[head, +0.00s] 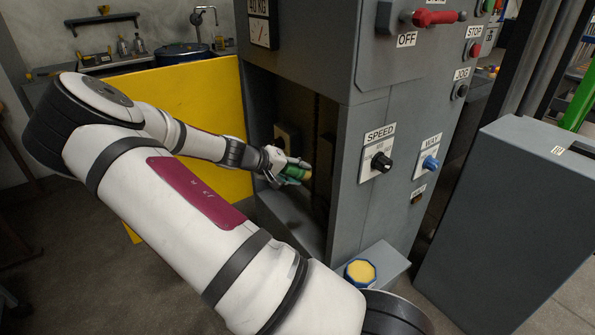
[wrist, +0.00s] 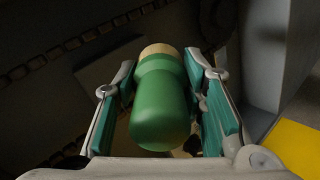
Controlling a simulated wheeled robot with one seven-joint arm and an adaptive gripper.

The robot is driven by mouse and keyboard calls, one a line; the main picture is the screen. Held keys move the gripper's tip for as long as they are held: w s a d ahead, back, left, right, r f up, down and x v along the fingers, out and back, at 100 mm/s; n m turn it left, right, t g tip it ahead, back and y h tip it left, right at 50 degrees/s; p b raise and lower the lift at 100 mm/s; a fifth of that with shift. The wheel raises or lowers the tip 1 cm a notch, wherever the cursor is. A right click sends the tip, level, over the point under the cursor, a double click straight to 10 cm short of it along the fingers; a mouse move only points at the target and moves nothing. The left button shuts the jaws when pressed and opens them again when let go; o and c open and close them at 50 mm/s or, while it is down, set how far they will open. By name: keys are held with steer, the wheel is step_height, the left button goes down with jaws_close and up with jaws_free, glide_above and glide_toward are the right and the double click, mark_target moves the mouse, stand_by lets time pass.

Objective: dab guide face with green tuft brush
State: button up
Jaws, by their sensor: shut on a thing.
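My gripper (head: 287,173) is at the dark opening in the grey machine's front, shut on the green tuft brush (head: 297,173). In the wrist view the brush (wrist: 161,105) sits between the teal finger pads, its green body toward me and its tan tip (wrist: 159,50) pointing away into the cavity. A flat dark grey plate (wrist: 108,77) lies beyond the tip to the left. I cannot tell whether this is the guide face, or whether the tip touches anything. Shadow hides much of the inside.
A chain (wrist: 75,43) runs behind the plate in the wrist view. The machine's grey wall (wrist: 265,50) stands close on the right. A yellow panel (head: 200,100) is left of the opening. A blue pot with a yellow top (head: 361,271) stands on a grey ledge below.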

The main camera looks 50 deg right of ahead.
steer(key=s+d+b, duration=0.1)
steer(key=d, duration=0.5)
steer(key=shift+s, duration=0.25)
steer(key=shift+s+d+r, duration=0.1)
steer(key=shift+d, duration=0.2)
stand_by(0.7)
steer(key=shift+r, duration=0.1)
steer(key=shift+a+r+p, duration=0.1)
steer(key=shift+r+p, duration=0.75)
steer(key=shift+r, duration=1.05)
steer(key=shift+w+d+f+b, duration=0.1)
steer(key=shift+w+d+b, duration=0.15)
steer(key=shift+w+b, duration=0.45)
steer(key=shift+w+f+b, duration=0.1)
steer(key=shift+f+b, duration=0.45)
steer(key=shift+f, duration=1.4)
steer(key=shift+w+d+b, duration=0.2)
steer(key=shift+w+b, duration=0.25)
steer(key=shift+w, duration=0.3)
steer(key=shift+a+r+p, duration=0.1)
steer(key=shift+r+p, duration=0.8)
steer(key=shift+r, duration=1.2)
